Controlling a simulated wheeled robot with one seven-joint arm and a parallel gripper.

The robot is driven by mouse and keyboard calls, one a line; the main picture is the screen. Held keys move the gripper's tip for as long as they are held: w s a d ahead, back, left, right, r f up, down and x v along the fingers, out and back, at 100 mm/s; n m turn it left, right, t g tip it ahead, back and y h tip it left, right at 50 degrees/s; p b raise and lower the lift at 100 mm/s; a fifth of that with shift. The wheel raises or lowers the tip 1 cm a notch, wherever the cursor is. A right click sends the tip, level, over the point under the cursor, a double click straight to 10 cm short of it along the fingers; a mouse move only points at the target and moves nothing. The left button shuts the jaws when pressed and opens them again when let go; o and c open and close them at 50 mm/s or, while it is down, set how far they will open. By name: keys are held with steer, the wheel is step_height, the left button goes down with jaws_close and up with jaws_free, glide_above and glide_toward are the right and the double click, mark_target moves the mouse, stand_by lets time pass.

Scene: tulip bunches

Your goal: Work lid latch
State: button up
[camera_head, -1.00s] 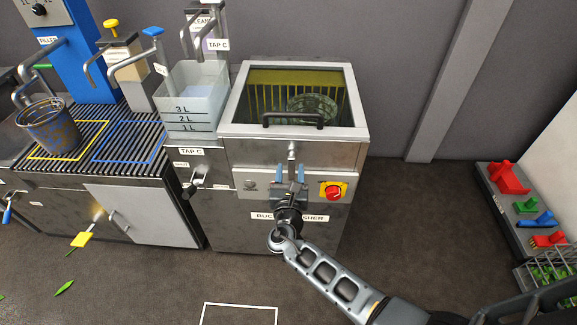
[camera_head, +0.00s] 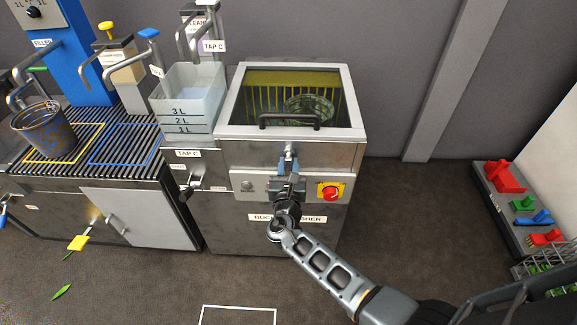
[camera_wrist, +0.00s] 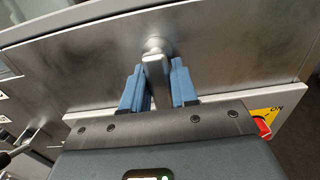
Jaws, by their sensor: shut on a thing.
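The lid latch (camera_head: 288,149) is a small metal lever on the front of the bucket washer, just below the lid's front edge. It also shows in the wrist view (camera_wrist: 155,64), a round pivot with a short bar hanging down. My gripper (camera_head: 287,167) is at the latch, its blue fingers on both sides of the bar. In the wrist view my gripper (camera_wrist: 157,88) is shut on the bar. The lid (camera_head: 231,118) is down, with a grey frame, a clear window and a black handle (camera_head: 290,121). A round basket-like shape shows through the window.
A red knob on a yellow plate (camera_head: 330,191) sits right of my gripper. A drain grate (camera_head: 90,170) with a dirty bucket (camera_head: 42,130) and a clear measuring tank (camera_head: 190,104) stand left.

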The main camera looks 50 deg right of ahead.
jaws_close()
steer(key=shift+f+m+b, duration=0.1)
steer(key=shift+m+b, duration=0.2)
steer(key=shift+b, duration=0.05)
steer(key=m+b, duration=0.2)
steer(key=b, duration=0.1)
steer(key=shift+w+a+f+m, duration=0.15)
steer(key=shift+a+m, duration=0.05)
steer(key=shift+m, duration=0.1)
steer(key=shift+w+a+r+m+b, duration=0.15)
steer(key=shift+r+m+b, duration=0.2)
steer(key=shift+m+b, duration=2)
steer(key=shift+w+a+r+m+b, duration=0.1)
steer(key=shift+w+r+m+b, duration=0.15)
steer(key=shift+m+b, duration=2.15)
steer(key=shift+w+a+r+m+b, duration=0.1)
steer(key=shift+r+m+b, duration=0.3)
steer(key=shift+m+b, duration=1.95)
steer(key=shift+m, duration=0.4)
